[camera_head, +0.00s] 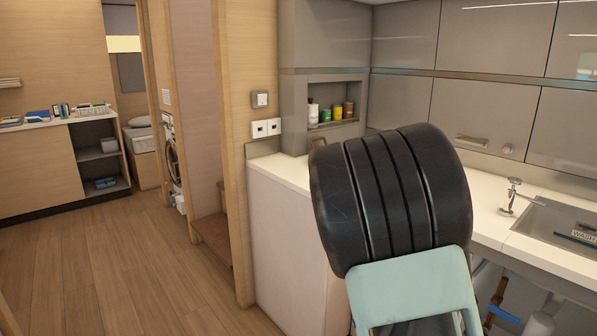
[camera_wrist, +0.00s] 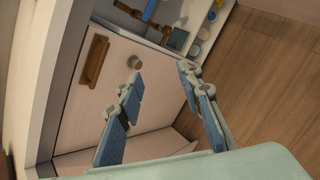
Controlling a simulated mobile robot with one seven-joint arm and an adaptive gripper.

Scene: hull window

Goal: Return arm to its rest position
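In the wrist view, my gripper (camera_wrist: 159,72) shows its two blue-padded fingers spread apart, with nothing held between them. Beyond the fingers is a pale cabinet front (camera_wrist: 150,115) with a brown handle (camera_wrist: 93,60) and a round knob (camera_wrist: 99,48). I cannot tell whether the fingers touch it, but they appear apart from it. In the head view, my arm's black ribbed joint and pale green link rise in front of the counter. My gripper does not show there.
The white counter (camera_head: 282,170) with sink (camera_head: 560,225) and tap (camera_head: 511,194) stands behind and right of my arm. Grey wall cabinets (camera_head: 490,110) hang above. Open wooden floor (camera_head: 120,260) lies left. Jars and a blue-handled tool (camera_wrist: 150,10) show at the wrist view's top.

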